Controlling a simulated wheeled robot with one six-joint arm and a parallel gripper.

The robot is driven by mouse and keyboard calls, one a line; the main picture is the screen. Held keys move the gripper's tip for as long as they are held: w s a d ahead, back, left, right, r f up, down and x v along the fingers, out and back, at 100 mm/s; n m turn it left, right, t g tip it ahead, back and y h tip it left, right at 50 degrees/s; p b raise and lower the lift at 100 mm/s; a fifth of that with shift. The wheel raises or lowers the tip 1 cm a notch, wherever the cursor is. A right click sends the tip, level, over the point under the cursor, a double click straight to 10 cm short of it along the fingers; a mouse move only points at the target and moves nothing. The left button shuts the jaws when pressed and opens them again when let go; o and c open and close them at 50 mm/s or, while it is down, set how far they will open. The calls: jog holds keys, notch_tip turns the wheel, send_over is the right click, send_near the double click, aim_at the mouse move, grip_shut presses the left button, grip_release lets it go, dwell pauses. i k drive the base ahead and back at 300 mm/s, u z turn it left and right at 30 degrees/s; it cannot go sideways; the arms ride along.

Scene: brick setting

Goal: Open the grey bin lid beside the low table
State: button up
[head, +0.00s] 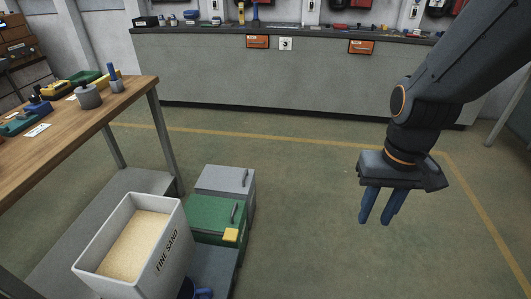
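The grey bin (252,192) stands on the floor to the right of the wooden table, behind a green bin. Its grey lid (222,180) lies flat and closed on top, with a dark bar handle (246,179) near its right edge. My gripper (377,218) hangs in the air to the right of the bin, well apart from it. Its two blue fingers point down with a narrow gap between them, and nothing shows in it. The lower front of the grey bin is hidden by the green bin.
An open white bin marked FINE SAND (163,258) is nearer. The wooden table (62,150) holds several tools. Floor between bins and gripper is clear.

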aim_at(219, 178)
jog(key=z, duration=0.05)
jog(key=i, duration=1.7)
jog(key=u, duration=0.1)
